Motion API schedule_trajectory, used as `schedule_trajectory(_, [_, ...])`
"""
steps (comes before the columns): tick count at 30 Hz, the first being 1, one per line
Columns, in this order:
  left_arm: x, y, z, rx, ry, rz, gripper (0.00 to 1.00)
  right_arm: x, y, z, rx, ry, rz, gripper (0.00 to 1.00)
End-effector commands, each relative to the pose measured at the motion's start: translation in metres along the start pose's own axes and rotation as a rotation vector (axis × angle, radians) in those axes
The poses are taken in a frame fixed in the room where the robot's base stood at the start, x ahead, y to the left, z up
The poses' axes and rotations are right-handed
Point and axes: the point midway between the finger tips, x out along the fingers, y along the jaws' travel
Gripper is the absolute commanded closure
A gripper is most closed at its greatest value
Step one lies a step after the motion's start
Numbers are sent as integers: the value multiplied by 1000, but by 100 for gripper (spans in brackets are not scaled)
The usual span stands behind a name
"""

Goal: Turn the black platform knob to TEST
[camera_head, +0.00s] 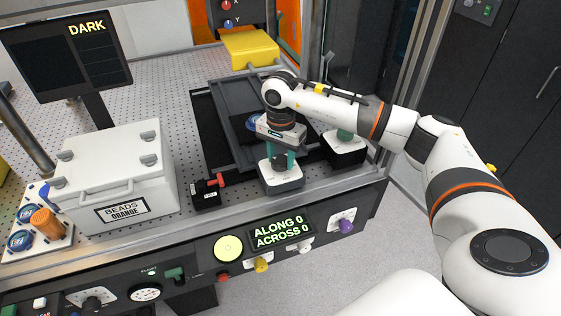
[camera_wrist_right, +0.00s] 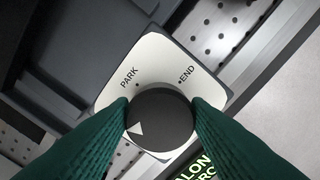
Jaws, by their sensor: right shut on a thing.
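The black platform knob (camera_wrist_right: 160,122) sits on a white, round-cornered plate (camera_wrist_right: 165,62) in the right wrist view. PARK and END are printed on the plate; no TEST label is readable, and part of the plate is hidden by my fingers. The knob's white triangular pointer is at its lower left, away from both readable labels. My right gripper (camera_wrist_right: 160,118) is shut on the knob, one green finger on each side. In the head view my right gripper (camera_head: 283,161) points down at the knob's white-topped box (camera_head: 280,180) at the bench front. My left gripper is not in view.
A dark platform (camera_head: 228,92) lies behind the knob box. A similar white-topped box (camera_head: 345,143) stands to the right, a small black box with a red handle (camera_head: 207,193) to the left. A white BEADS ORANGE case (camera_head: 115,172) is farther left. The front display (camera_head: 281,232) reads ALONG 0, ACROSS 0.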

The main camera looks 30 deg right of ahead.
Motion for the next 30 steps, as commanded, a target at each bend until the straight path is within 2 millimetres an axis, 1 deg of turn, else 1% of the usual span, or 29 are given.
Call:
schedule_trajectory(1, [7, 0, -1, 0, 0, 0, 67, 2, 0, 1, 46, -4, 3, 80])
schedule_trajectory(9, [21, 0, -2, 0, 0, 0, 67, 1, -1, 1, 302, -2, 3, 80])
schedule_trajectory(30, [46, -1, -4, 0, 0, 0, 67, 0, -2, 0, 968, 1, 4, 80])
